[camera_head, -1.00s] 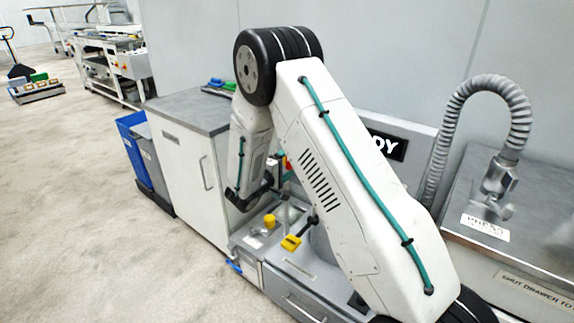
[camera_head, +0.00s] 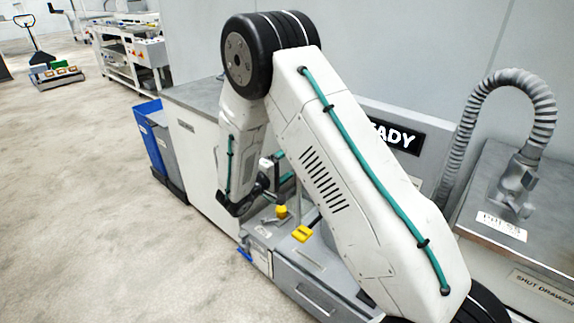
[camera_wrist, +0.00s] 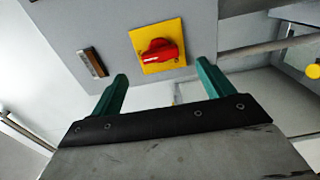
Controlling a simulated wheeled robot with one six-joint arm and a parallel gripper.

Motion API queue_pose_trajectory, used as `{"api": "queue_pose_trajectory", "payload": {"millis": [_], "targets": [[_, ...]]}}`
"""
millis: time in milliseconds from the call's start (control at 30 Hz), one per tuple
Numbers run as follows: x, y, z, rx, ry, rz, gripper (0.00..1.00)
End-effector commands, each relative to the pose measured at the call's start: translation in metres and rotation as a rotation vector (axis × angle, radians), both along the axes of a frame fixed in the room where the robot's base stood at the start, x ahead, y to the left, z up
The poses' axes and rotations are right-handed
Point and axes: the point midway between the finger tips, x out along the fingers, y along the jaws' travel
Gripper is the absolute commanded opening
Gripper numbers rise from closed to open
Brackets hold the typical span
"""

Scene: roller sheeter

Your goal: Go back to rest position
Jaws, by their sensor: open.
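My gripper (camera_wrist: 163,85) shows in the wrist view with its two green fingers spread apart and nothing between them. Beyond the fingertips is a red rotary knob (camera_wrist: 157,51) on a yellow plate, fixed to a grey panel (camera_wrist: 110,25). The fingers look apart from the knob. In the head view my arm is bent, its forearm hanging down over the machine's front, and the fingers are mostly hidden behind my wrist.
A machine with a drawer (camera_head: 312,292) and yellow parts (camera_head: 302,234) stands below my arm. A grey cabinet (camera_head: 197,165), a blue bin (camera_head: 149,140) and a grey bin are left of it. A flexible hose (camera_head: 480,105) rises at right. Open floor (camera_head: 90,220) lies left.

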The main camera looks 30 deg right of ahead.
Motion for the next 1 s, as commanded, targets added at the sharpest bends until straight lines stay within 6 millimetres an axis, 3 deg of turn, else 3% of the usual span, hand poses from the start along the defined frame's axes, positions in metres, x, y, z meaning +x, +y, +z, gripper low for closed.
{"api": "queue_pose_trajectory", "payload": {"millis": [500, 667, 800, 1000], "targets": [[0.0, -0.001, 0.0, -0.001, 0.003, 0.0, 0.8], [-0.003, -0.002, -0.004, -0.017, 0.093, -0.017, 0.8], [-0.043, -0.012, -0.021, 0.008, 0.304, -0.14, 0.8], [-0.108, -0.022, 0.004, 0.153, 0.507, -0.335, 0.8]]}}
